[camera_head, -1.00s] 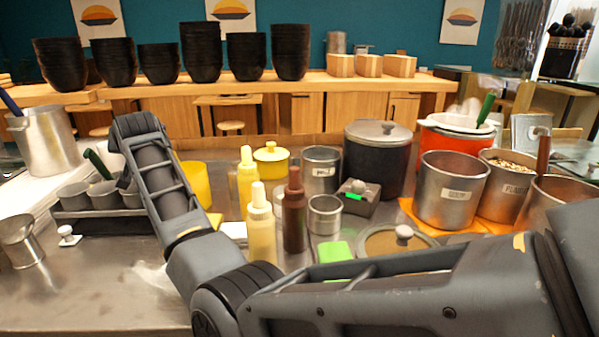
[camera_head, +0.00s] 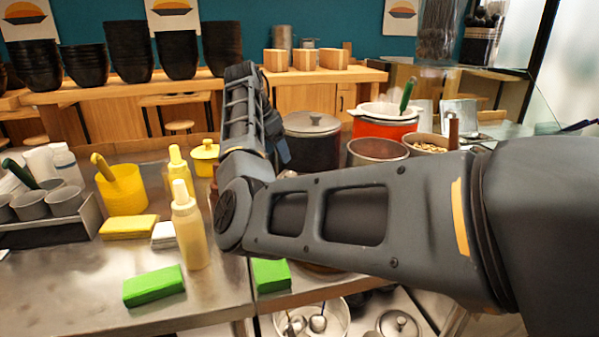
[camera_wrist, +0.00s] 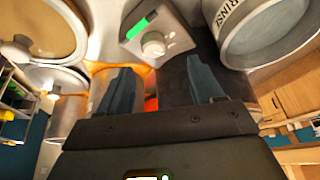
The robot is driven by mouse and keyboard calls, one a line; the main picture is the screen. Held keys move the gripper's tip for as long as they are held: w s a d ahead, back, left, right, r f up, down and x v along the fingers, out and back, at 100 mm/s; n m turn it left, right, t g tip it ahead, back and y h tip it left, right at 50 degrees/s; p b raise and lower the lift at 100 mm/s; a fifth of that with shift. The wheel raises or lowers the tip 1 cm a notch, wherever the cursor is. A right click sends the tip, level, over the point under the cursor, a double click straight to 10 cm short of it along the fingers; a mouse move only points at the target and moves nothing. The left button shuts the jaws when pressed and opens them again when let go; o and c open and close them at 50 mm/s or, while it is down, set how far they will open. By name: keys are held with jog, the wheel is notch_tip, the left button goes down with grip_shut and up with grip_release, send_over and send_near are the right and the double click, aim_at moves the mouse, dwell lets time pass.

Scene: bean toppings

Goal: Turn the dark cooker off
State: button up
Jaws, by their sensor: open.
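The dark cooker (camera_head: 312,152), a black pot with a grey lid, stands on the counter just right of my raised forearm, which hides its left side. In the wrist view a grey control box (camera_wrist: 155,30) shows a lit green indicator (camera_wrist: 140,27) and a round pale knob (camera_wrist: 153,44). A dark surface beside the box (camera_wrist: 188,78), probably the cooker's side, lies between my fingers. My gripper (camera_wrist: 163,76) is open and empty, its fingertips pointing towards the box, apart from the knob in the picture. The head view hides the box behind my arm.
An orange cooker (camera_head: 382,125) and a steel pot (camera_head: 377,150) stand to the right. A yellow bottle (camera_head: 188,228) and green sponge (camera_head: 154,286) are left of my arm. A pot marked "RINSE" (camera_wrist: 270,25) is close on the right in the wrist view.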

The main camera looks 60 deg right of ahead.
aim_at(291, 174)
jog(key=x, duration=0.3)
jog(key=s+x, duration=0.1)
jog(key=x, duration=0.2)
jog(key=shift+s+d+f+p, duration=0.2)
jog(key=shift+p, duration=0.1)
jog(key=shift+x, duration=0.75)
jog(key=shift+a, duration=0.1)
jog(key=shift+c, duration=0.3)
jog(key=c, duration=1)
jog(key=shift+o, duration=0.2)
